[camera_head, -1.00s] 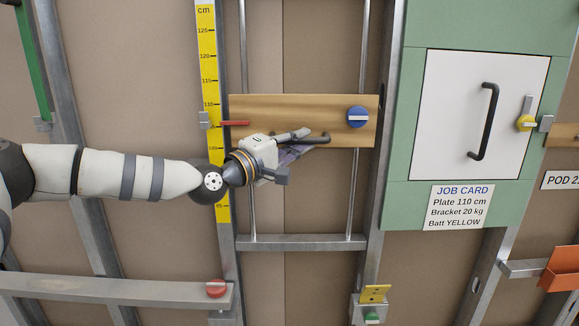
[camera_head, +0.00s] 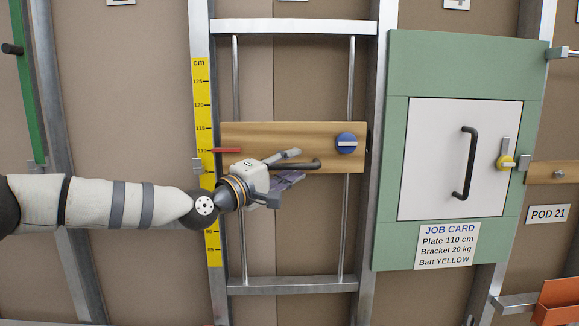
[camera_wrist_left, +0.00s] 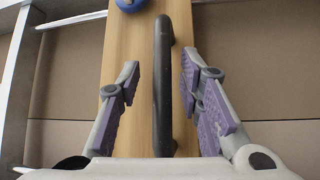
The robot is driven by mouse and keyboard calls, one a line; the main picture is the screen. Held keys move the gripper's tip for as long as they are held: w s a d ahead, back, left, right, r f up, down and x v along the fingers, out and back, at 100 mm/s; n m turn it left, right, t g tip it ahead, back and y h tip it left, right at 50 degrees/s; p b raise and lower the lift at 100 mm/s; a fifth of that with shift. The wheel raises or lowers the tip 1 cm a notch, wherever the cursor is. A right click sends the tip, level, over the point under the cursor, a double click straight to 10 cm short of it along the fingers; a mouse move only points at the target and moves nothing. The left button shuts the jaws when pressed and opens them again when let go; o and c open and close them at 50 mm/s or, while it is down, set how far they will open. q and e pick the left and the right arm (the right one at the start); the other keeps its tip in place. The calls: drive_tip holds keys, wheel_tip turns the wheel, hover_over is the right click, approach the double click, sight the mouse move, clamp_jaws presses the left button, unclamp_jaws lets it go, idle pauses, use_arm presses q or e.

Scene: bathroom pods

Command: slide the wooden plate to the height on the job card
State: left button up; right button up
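The wooden plate (camera_head: 290,133) lies across two vertical rods, with a blue knob (camera_head: 346,143) and a dark bar handle (camera_head: 310,166). Its red pointer (camera_head: 227,150) is level with the 110 mark of the yellow cm scale (camera_head: 201,110). The job card (camera_head: 447,246) reads Plate 110 cm, Bracket 20 kg, Batt YELLOW. My left gripper (camera_head: 294,167) is at the handle. In the left wrist view its open fingers (camera_wrist_left: 161,88) stand either side of the handle (camera_wrist_left: 163,60), with a gap on both sides. My right gripper is out of view.
Metal crossbars close the rod frame above and below (camera_head: 292,286). A green panel with a white door (camera_head: 430,150) and black handle stands right of the plate. A grey clip (camera_head: 197,166) sits beside the scale. An orange bin (camera_head: 557,302) is at lower right.

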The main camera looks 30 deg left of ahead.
use_arm(q)
drive_tip(key=v, duration=1.2)
